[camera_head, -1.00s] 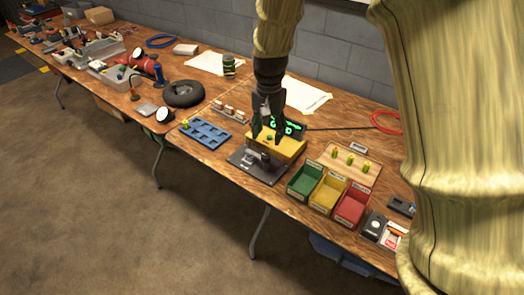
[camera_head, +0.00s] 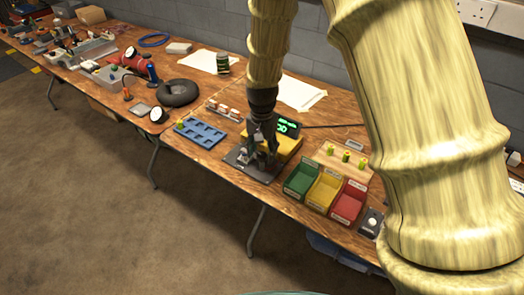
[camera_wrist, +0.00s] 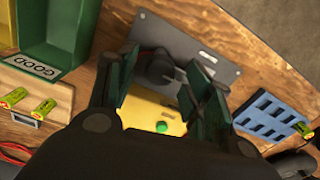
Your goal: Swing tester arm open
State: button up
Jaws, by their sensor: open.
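The tester has a yellow body (camera_head: 287,146), a green-lit display (camera_head: 287,127) behind it and a dark grey base plate (camera_head: 240,160) in front. In the wrist view the yellow body (camera_wrist: 145,112) carries a green button (camera_wrist: 162,127), and a dark round part (camera_wrist: 160,68) sits on the grey plate (camera_wrist: 205,62). The tester arm is hard to tell apart from this dark part. My gripper (camera_head: 262,160) points down over the front of the tester. In the wrist view my gripper's fingers (camera_wrist: 160,85) are apart on either side of the dark part, with nothing clearly held. Contact cannot be told.
A blue slotted tray (camera_head: 201,132) lies left of the tester. Green (camera_head: 301,178), yellow (camera_head: 323,190) and red (camera_head: 348,203) bins stand close on the right. A wooden board with green-yellow cells (camera_head: 345,157) lies behind the bins.

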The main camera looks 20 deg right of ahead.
jog(key=shift+f, duration=0.25)
jog(key=shift+c, duration=0.3)
grip_shut()
